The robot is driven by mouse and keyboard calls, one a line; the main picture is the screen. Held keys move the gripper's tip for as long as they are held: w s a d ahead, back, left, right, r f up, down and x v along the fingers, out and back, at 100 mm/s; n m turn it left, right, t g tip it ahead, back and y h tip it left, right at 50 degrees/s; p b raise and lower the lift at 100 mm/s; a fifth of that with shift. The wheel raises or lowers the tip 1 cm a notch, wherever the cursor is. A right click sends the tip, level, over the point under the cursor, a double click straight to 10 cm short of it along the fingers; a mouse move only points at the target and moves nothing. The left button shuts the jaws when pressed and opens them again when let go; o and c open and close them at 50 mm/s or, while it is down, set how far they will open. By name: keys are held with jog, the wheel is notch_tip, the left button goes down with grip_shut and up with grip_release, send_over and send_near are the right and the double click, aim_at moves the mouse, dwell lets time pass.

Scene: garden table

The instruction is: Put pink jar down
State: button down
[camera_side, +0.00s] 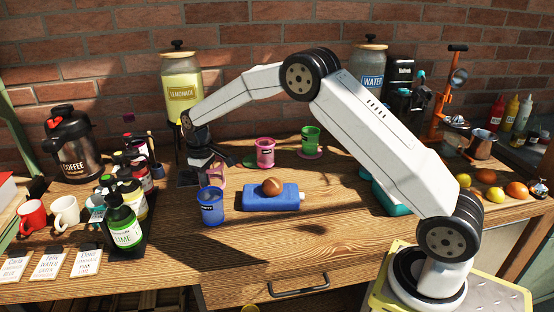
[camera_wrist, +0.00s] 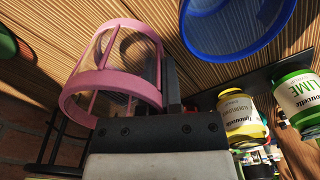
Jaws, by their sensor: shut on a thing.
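The pink jar (camera_wrist: 117,82) fills the upper left of the wrist view, with clear walls and pink rims and ribs. My gripper (camera_wrist: 168,88) is shut on its side. In the side view the pink jar (camera_side: 217,172) shows small beside my gripper (camera_side: 207,160), partly hidden by it, behind the blue cup. It appears close to the tabletop, but I cannot tell whether its base touches the wood.
A blue cup (camera_side: 210,207) stands just in front; it also shows in the wrist view (camera_wrist: 235,25). A blue block (camera_side: 270,200) bears a brown ball (camera_side: 271,187). Pink (camera_side: 265,154) and green (camera_side: 310,141) cups stand behind, right. Bottles (camera_side: 122,225) crowd the left.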

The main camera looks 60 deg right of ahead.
jog(key=shift+w+f, duration=0.2)
jog(key=shift+w+f, duration=0.1)
jog(key=shift+f, duration=1.65)
jog(key=shift+f, duration=0.15)
jog(key=c, duration=0.8)
grip_release()
notch_tip(320, 180, up, 12)
